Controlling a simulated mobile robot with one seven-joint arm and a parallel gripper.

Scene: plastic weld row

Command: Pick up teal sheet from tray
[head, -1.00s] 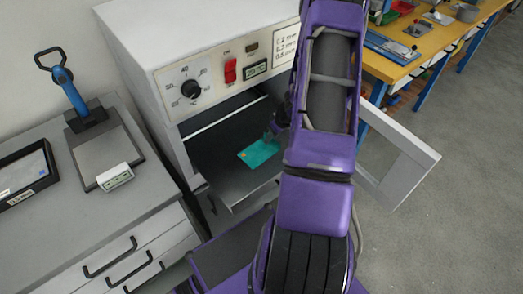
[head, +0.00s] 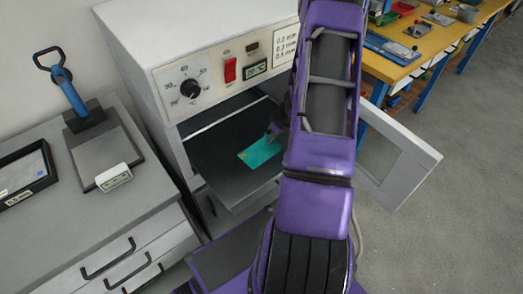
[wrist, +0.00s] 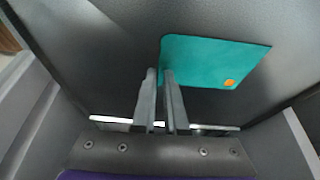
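The teal sheet (head: 260,153), a thin flat piece with an orange dot near one corner, lies on the dark tray (head: 215,150) inside the open oven. In the wrist view the teal sheet (wrist: 212,60) extends up and right from the fingertips. My gripper (wrist: 159,74) is at the sheet's near left corner, its fingers close together with a narrow gap between them. The right fingertip overlaps the sheet's edge in the picture. I cannot tell whether the fingers touch the sheet. In the head view my gripper (head: 273,130) is at the sheet's far right edge, partly hidden by my arm.
The white oven (head: 130,50) has a dial, red switch and display above its opening. Its open door (head: 405,165) stands to the right of my arm. The oven's side walls are close around my gripper. A grey bench (head: 90,225) with a blue-handled tool (head: 68,90) is at left.

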